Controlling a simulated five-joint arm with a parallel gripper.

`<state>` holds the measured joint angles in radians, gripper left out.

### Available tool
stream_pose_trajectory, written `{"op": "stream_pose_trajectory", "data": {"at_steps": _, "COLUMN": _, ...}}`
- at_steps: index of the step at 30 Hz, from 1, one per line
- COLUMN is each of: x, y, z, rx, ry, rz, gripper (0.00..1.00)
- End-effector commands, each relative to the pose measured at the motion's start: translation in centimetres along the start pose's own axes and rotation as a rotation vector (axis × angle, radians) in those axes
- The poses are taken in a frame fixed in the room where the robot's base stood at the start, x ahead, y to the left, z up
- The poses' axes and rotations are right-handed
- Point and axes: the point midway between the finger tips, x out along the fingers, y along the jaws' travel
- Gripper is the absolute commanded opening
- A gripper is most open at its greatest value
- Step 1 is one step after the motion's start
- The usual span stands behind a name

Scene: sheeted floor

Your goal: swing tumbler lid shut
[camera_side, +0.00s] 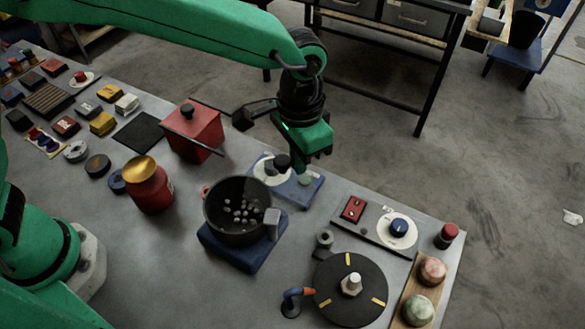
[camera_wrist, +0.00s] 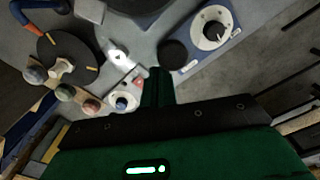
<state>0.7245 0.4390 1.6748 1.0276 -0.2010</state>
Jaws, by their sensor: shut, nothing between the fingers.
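No thing in view is plainly a tumbler with a swing lid. A small grey cup-like piece (camera_side: 324,243) stands beside the black round plate; its top is too small to read. A red jar (camera_side: 150,190) carries a gold lid (camera_side: 139,169), which sits over its mouth. My gripper (camera_side: 304,178) points down over the blue dial plate (camera_side: 312,190), fingers together and empty, close to its surface; contact cannot be told. In the wrist view the shut fingers (camera_wrist: 159,75) are just below a black disc (camera_wrist: 173,53) at the blue plate's corner.
A black pan (camera_side: 211,218) with grey lumps stands on a blue base. A red box (camera_side: 192,140) with a black knob is behind it.

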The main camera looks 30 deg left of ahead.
Motion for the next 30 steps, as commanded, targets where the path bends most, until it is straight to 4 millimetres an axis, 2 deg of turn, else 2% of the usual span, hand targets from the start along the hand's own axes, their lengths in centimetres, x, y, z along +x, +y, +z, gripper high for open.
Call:
{"op": "stream_pose_trajectory", "data": {"at_steps": 21, "x": 0.0, "y": -1.6, "z": 1.4, "rx": 0.0, "ry": 0.001, "rz": 0.0, "gripper": 0.0}}
{"op": "stream_pose_trajectory", "data": {"at_steps": 30, "x": 0.0, "y": -1.7, "z": 1.4, "rx": 0.0, "ry": 0.0, "rz": 0.0, "gripper": 0.0}}
